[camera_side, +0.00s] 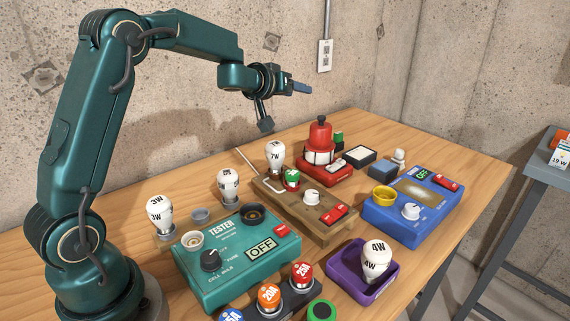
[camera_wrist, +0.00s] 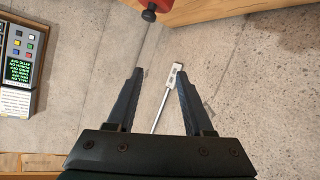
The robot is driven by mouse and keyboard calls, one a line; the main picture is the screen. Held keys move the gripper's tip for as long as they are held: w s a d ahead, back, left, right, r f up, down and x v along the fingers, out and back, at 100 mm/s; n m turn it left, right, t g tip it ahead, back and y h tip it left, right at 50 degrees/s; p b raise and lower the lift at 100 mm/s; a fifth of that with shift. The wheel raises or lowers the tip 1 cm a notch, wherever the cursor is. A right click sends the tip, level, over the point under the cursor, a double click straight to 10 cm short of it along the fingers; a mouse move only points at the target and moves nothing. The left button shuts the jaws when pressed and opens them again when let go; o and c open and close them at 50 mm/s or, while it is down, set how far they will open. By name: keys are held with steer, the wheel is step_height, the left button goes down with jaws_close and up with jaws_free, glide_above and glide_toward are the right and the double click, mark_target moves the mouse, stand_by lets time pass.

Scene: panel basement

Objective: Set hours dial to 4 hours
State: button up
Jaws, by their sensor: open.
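Two pale dials show in the side view. One white dial (camera_side: 311,197) is on the wooden box (camera_side: 284,217), and another white dial (camera_side: 410,211) is on the blue box (camera_side: 438,224). The print beside them is too small to read, so I cannot tell which is the hours dial or where it points. A black dial (camera_side: 210,261) is on the green tester (camera_side: 195,284). My gripper (camera_side: 302,88) is high above the table's back, near the wall, well away from every dial. In the wrist view my gripper (camera_wrist: 159,75) is open and empty; no dial shows there.
A red lamp unit (camera_side: 320,135) stands at the back below my gripper. Several bulbs, a purple tray (camera_side: 338,283) with a 4W bulb (camera_side: 376,262), and coloured buttons crowd the front. A wall outlet (camera_side: 325,54) is near. The table's right end (camera_side: 470,170) is partly clear.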

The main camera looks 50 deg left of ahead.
steer(key=s+d+f+m+g+h, duration=0.2)
steer(key=s+d+f+m+h, duration=0.25)
steer(key=d+f+m, duration=0.3)
steer(key=m+g+h, duration=0.3)
steer(key=m, duration=0.1)
glide_toward(312, 193)
steer(key=x, duration=0.3)
steer(key=shift+w+a, duration=0.15)
steer(key=shift+w, duration=0.15)
steer(key=shift+s+d+f, duration=0.15)
steer(key=shift+d+f, duration=0.05)
steer(key=shift+f, duration=0.1)
steer(key=shift+x, duration=2.4)
jaws_close()
